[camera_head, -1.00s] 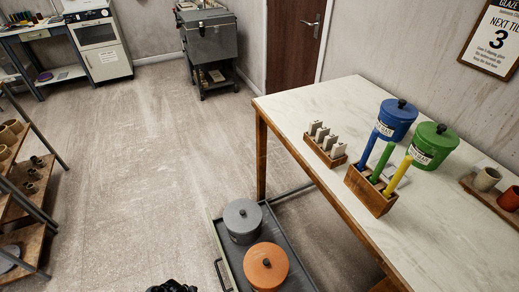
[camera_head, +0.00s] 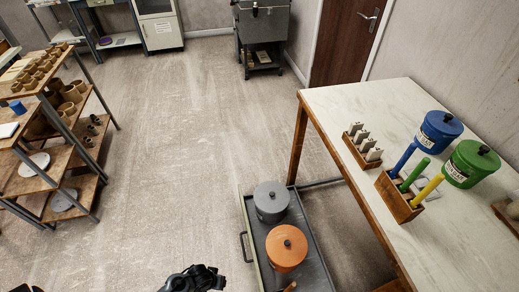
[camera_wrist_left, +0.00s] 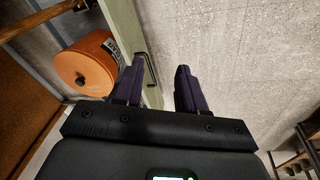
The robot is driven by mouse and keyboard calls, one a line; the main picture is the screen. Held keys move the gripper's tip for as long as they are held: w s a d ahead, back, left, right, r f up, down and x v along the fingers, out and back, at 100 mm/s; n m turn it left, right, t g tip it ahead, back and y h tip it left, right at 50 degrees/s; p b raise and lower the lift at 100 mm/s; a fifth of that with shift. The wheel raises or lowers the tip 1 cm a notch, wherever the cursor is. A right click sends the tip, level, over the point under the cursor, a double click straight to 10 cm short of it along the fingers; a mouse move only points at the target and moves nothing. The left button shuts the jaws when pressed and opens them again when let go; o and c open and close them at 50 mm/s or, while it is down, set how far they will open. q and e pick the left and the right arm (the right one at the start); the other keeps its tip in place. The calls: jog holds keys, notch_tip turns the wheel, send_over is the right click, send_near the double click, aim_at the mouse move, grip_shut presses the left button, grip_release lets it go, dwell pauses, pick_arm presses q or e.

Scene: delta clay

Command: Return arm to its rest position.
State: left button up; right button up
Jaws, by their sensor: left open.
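My left gripper (camera_head: 196,281) shows only in part at the bottom edge of the head view, left of the low cart. In the left wrist view its two dark fingers (camera_wrist_left: 158,82) are apart with nothing between them. Beyond them are bare floor and the cart's pale green side rail (camera_wrist_left: 132,35) with a black handle. The orange lidded pot (camera_wrist_left: 85,65) is left of the fingers there, apart from them. My right gripper is in neither view.
The cart (camera_head: 315,262) carries a grey pot (camera_head: 271,200) and the orange pot. The white-topped table (camera_head: 440,230) stands at right with blue (camera_head: 438,132) and green (camera_head: 470,163) canisters. A pottery shelf (camera_head: 75,155) stands at left. The floor between is clear.

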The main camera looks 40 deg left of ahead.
pick_arm(q)
jog(key=w+d+r+m+t+p, duration=0.1)
jog(key=w+d+r+m, duration=0.15)
jog(key=r, duration=0.75)
jog(key=w+d+r+m+t+p, duration=0.1)
jog(key=d+r, duration=0.3)
jog(key=r, duration=0.7)
notch_tip(320, 180, up, 49)
jog(key=s+m+p, duration=0.2)
jog(key=m+p, duration=0.2)
jog(key=p, duration=3.3)
jog(key=shift+d+g+p, duration=0.25)
jog(key=shift+g+p, duration=0.05)
